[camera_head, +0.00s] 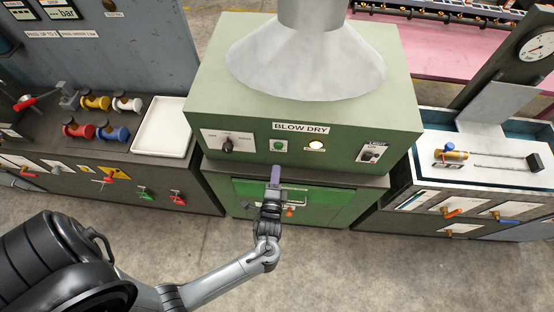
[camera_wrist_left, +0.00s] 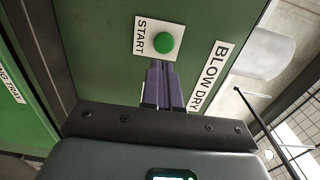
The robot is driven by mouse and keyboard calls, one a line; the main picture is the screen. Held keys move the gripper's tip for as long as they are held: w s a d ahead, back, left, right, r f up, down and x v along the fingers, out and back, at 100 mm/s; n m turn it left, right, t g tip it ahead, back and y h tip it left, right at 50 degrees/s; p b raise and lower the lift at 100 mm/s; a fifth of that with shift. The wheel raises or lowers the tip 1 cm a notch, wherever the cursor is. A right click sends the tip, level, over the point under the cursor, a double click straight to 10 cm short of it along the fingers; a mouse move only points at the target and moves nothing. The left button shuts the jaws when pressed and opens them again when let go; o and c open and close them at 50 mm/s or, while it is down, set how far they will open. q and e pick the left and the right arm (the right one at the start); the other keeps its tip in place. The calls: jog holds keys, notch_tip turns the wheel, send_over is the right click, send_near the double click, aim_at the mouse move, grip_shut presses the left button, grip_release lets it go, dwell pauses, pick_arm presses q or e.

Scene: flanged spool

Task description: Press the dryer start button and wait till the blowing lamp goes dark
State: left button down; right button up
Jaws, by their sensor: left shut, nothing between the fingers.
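The green dryer cabinet (camera_head: 240,110) with its BLOW DRY label stands in the middle of the head view. Its green start button (camera_head: 278,146) sits on a white plate on the front panel, and it also shows in the left wrist view (camera_wrist_left: 164,43) beside the word START. The blowing lamp (camera_head: 316,146), right of the button, glows pale yellow. My left gripper (camera_head: 276,171) is shut and empty just below the button. In the left wrist view its purple fingertips (camera_wrist_left: 161,66) are close to the button; I cannot tell whether they touch. My right gripper is out of view.
A selector knob (camera_head: 227,145) is left of the button and a light switch (camera_head: 371,152) is at the panel's right. A large funnel (camera_head: 305,60) tops the dryer. A bench with a white tray (camera_head: 163,130) stands left, and a tank bench (camera_head: 480,160) right.

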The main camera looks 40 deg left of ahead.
pick_arm(q)
jog(key=v, duration=0.6)
jog(key=shift+b, duration=0.3)
jog(key=a+r+n+g+h+p, duration=0.25)
jog(key=r+h+p, duration=0.45)
jog(key=r+p, duration=0.5)
jog(key=s+d+r+n+g+h, duration=0.1)
jog(key=s+d+r+n+g, duration=0.1)
jog(key=s, duration=0.4)
jog(key=s+d+r+n+g+h+b, duration=0.1)
jog(key=s+d+r+n+g+h, duration=0.1)
jog(key=s+g, duration=0.4)
jog(key=shift+s+d+r+n+g+h+b, duration=0.35)
jog(key=shift+r+n, duration=0.25)
jog(key=shift+n, duration=0.65)
